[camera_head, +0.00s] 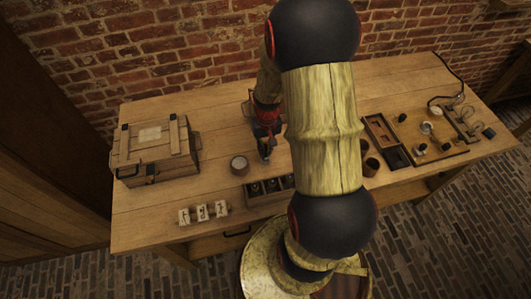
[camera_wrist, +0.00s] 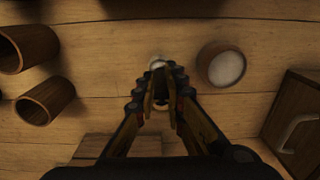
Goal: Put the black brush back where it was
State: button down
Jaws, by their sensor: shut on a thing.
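My gripper (camera_head: 265,153) is low over the middle of the table, just right of a small cup with white contents (camera_head: 239,165). In the wrist view my gripper (camera_wrist: 159,90) is shut on a narrow dark thing, which I take to be the black brush (camera_wrist: 160,88). A small pale round end shows just beyond the fingertips. The fingers hide most of the brush, and I cannot tell whether it touches the table. The white-filled cup (camera_wrist: 226,67) is to the right of the fingers there, apart from them.
A wooden chest (camera_head: 152,150) stands at the left. Number cards (camera_head: 203,212) and a compartmented box (camera_head: 262,194) are at the front. A tray with small tools (camera_head: 435,135) is at the right. My arm hides the table's middle.

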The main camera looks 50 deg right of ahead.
jog(key=shift+f, duration=0.8)
jog(key=shift+f, duration=0.2)
jog(key=c, duration=1.8)
grip_release()
jog(key=shift+c, duration=0.2)
